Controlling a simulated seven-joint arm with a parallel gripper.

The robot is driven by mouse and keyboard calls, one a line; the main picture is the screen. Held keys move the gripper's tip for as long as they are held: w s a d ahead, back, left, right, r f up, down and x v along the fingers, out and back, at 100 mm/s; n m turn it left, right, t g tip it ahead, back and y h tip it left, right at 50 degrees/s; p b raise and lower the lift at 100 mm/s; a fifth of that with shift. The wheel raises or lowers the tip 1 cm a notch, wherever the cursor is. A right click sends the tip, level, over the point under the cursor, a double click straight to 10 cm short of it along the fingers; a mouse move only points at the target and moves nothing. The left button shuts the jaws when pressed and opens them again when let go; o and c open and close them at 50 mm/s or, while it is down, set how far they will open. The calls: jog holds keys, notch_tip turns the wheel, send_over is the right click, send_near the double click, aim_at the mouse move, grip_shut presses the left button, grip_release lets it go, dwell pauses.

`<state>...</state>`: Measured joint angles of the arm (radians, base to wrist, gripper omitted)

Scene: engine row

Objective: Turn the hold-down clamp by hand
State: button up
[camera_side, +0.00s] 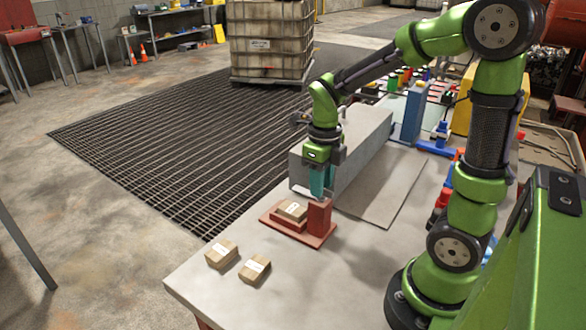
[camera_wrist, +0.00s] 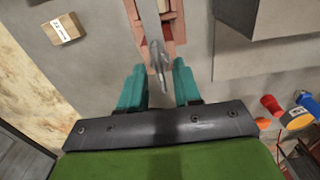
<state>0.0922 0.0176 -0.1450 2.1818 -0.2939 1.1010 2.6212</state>
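A red fixture base (camera_side: 270,218) lies on the workbench with a red post (camera_side: 319,216) at its right side. A brown labelled box (camera_side: 293,210) sits on the base; the base also shows at the top of the wrist view (camera_wrist: 178,30). The hold-down clamp appears in the wrist view as a long grey metal bar (camera_wrist: 150,25) with a narrow tip pointing towards my gripper. My gripper (camera_side: 321,196) points down just above the post. Its two teal fingers (camera_wrist: 159,72) are apart, one on each side of the bar's tip, with gaps visible. The clamp is hard to make out in the side view.
Two brown boxes (camera_side: 221,254) (camera_side: 255,269) lie on the bench near its front left edge; one shows in the wrist view (camera_wrist: 64,28). A long grey block (camera_side: 366,140) stands behind the fixture. Coloured parts (camera_side: 441,200) line the right.

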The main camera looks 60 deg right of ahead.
notch_tip(320, 180, up, 17)
dwell(0.4)
jog(key=s+a+f+n+t, duration=0.2)
jog(key=a+n, duration=0.1)
jog(key=n, duration=0.7)
jog(key=s+a+f+n+t+y, duration=0.1)
jog(key=a+n, duration=0.3)
jog(key=n, duration=0.7)
jog(key=s+a+f+n+t+y, duration=0.1)
jog(key=s+a+f+n+t, duration=0.1)
jog(key=n, duration=0.9)
jog(key=shift+s+a+f+t, duration=0.3)
jog(key=shift+a+f+t, duration=0.3)
jog(key=shift+t, duration=0.5)
